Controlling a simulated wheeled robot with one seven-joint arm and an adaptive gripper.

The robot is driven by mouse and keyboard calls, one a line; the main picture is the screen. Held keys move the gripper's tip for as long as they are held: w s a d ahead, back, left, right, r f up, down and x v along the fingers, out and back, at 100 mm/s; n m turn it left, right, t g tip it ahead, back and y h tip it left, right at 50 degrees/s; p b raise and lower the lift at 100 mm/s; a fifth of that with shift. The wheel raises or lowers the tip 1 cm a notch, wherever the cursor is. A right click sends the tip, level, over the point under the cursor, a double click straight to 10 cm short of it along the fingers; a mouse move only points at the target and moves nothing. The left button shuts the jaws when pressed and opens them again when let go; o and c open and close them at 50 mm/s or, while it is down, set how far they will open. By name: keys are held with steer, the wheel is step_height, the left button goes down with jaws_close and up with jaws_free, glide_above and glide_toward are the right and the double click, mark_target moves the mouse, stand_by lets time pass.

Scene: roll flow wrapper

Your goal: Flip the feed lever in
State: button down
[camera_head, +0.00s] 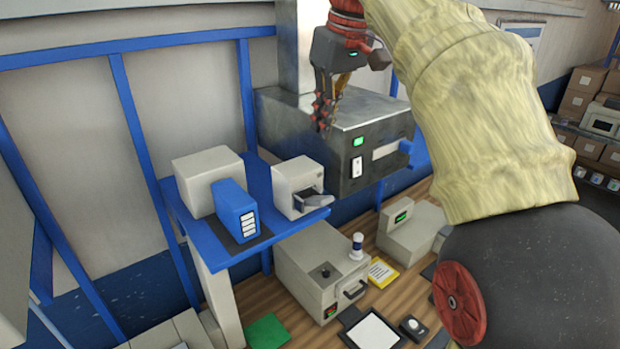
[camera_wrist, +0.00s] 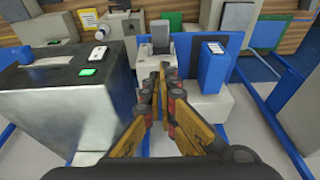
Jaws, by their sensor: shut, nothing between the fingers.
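The large grey steel machine (camera_head: 330,118) stands at the back, and its body fills the left of the wrist view (camera_wrist: 65,115). Its front has a lit green button (camera_head: 358,141) and a small white switch plate (camera_head: 356,166). A blue part (camera_head: 405,147) sticks out at its right end. I cannot tell which part is the feed lever. My gripper (camera_head: 322,118) is shut and empty, pointing down over or in front of the machine's top. In the wrist view, its fingers (camera_wrist: 161,78) point towards a small white printer-like box, apart from it.
A blue shelf (camera_head: 290,226) holds the small white box (camera_head: 297,180), a blue binder-like box (camera_head: 234,208) and a larger white box (camera_head: 205,172). Below, a beige machine (camera_head: 310,270) and a yellow card (camera_head: 381,273) are on the wooden bench. Blue posts stand behind.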

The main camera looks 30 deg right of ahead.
glide_above(318, 197)
steer(key=w, duration=0.1)
step_height(318, 197, down, 10)
steer(key=shift+r+p, duration=0.1)
steer(key=shift+p, duration=0.2)
steer(key=s+f, duration=0.1)
steer(key=f, duration=0.2)
steer(key=shift+s+d, duration=0.2)
steer(key=shift+s, duration=0.2)
steer(key=shift+w+f, duration=0.1)
steer(key=shift+f, duration=0.15)
steer(key=shift+f, duration=0.1)
steer(key=shift+s+t+b, duration=0.2)
steer(key=shift+t+b, duration=0.1)
steer(key=shift+b, duration=0.3)
steer(key=shift+s, duration=0.15)
